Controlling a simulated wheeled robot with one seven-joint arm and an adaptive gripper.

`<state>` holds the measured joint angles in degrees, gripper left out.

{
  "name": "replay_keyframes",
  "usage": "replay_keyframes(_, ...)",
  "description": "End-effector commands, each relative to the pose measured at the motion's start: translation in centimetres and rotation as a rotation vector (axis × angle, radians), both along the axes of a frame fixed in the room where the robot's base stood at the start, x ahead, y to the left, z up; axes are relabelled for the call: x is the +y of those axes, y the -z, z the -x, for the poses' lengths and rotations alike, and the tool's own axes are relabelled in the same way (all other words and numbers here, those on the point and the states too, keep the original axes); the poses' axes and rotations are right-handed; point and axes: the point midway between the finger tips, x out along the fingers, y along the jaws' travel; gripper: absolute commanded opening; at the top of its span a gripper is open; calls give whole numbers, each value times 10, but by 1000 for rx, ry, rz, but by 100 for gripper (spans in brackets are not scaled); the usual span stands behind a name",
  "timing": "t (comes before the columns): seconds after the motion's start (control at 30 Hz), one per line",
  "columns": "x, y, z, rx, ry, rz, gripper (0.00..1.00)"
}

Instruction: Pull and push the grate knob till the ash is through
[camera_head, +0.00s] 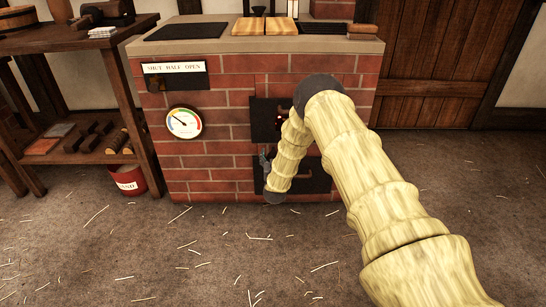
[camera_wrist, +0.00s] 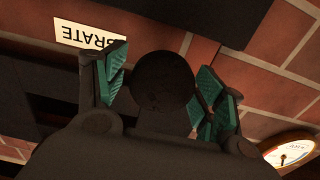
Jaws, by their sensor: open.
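The dark round grate knob (camera_wrist: 160,80) fills the middle of the wrist view. My gripper (camera_wrist: 165,88) is open, with its teal finger pads on either side of the knob. A gap shows beside the left pad; whether the right pad touches the knob I cannot tell. An upside-down label (camera_wrist: 88,38), partly covered by a finger, reads "GRATE". In the head view my gripper (camera_head: 265,162) is low at the front of the brick stove (camera_head: 215,155), mostly hidden by my forearm. The knob cannot be made out there. No ash is visible.
A dial gauge (camera_head: 184,122) and a sign reading "SHUT HALF OPEN" (camera_head: 174,68) are on the stove's left front. The straw-strewn floor in front is clear.

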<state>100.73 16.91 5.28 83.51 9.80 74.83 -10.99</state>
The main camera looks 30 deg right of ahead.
Motion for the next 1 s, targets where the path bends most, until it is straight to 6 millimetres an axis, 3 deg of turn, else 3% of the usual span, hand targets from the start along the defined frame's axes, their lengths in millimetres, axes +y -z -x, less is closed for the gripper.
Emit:
replay_keyframes(0.27,5,1,7,2,-1,-1,69)
replay_keyframes(0.8,43,1,88,3,-2,-1,69)
replay_keyframes(1.0,50,1,104,2,-1,-1,69)
